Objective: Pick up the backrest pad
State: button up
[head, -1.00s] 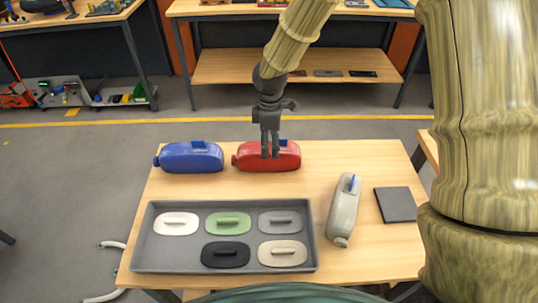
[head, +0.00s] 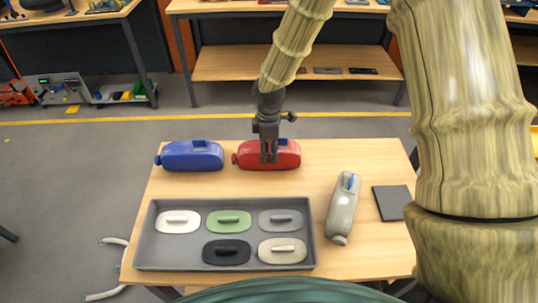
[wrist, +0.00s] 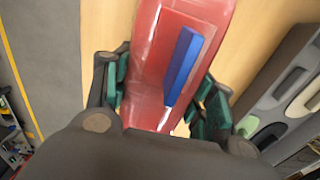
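I cannot tell for sure which item is the backrest pad. A red bottle-shaped body (head: 287,154) with a blue raised bar on top lies at the back of the table, under my gripper (head: 269,158). In the wrist view the red body (wrist: 150,85) and its blue bar (wrist: 183,65) lie between the green finger pads of my gripper (wrist: 162,95). The fingers are spread astride it, and I see no firm grip. Several flat oval pads with bar handles, such as the green one (head: 229,226), sit in a grey tray (head: 142,240) in front.
A similar blue body (head: 190,156) lies just left of the red one. A grey one (head: 341,212) lies at the right, beside a dark square plate (head: 391,203). The tabletop (head: 370,250) is bare at the front right.

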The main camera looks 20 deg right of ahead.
jog(key=shift+c, duration=0.7)
jog(key=shift+r, duration=0.1)
notch_tip(320, 180, up, 10)
jog(key=shift+f+b, duration=0.15)
jog(key=shift+b, duration=1.05)
